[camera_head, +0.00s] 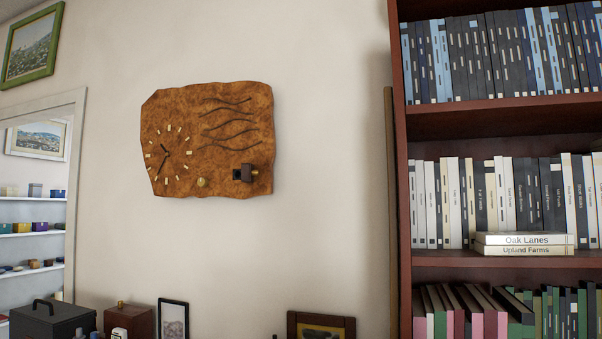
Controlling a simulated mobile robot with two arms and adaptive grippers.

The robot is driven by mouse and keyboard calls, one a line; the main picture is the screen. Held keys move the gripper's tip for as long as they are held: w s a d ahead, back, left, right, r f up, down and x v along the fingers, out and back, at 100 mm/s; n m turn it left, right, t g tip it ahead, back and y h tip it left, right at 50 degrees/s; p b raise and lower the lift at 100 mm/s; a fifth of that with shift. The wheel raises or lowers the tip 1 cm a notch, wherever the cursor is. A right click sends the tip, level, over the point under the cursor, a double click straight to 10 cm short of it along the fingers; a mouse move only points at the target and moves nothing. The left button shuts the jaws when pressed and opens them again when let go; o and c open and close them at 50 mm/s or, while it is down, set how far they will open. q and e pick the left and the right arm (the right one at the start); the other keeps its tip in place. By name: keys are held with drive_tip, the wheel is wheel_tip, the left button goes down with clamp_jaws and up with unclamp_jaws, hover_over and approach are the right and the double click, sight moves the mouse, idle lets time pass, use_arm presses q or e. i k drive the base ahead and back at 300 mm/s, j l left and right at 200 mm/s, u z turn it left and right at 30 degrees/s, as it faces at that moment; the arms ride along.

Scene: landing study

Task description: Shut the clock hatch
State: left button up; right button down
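A brown wooden clock (207,140) with an irregular outline hangs on the pale wall, left of the middle. Its dial marks and dark hands are on its left half, and wavy dark grooves run across its upper right. A small hatch (253,173) at its lower right stands out from the face beside a dark opening (237,174); it looks open. A small round yellowish knob (202,183) sits at the clock's lower edge. Neither of my grippers is in view.
A tall dark red bookcase (402,200) full of books fills the right side. Below the clock are a black box (52,320), a brown box (130,320) and two picture frames (173,318). A doorway at left shows shelves (30,234). The wall around the clock is clear.

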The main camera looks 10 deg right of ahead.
sight(247, 171)
drive_tip(key=l, duration=0.3)
drive_tip(key=i+j, duration=0.8)
drive_tip(key=i+z, duration=0.05)
drive_tip(key=i, duration=0.05)
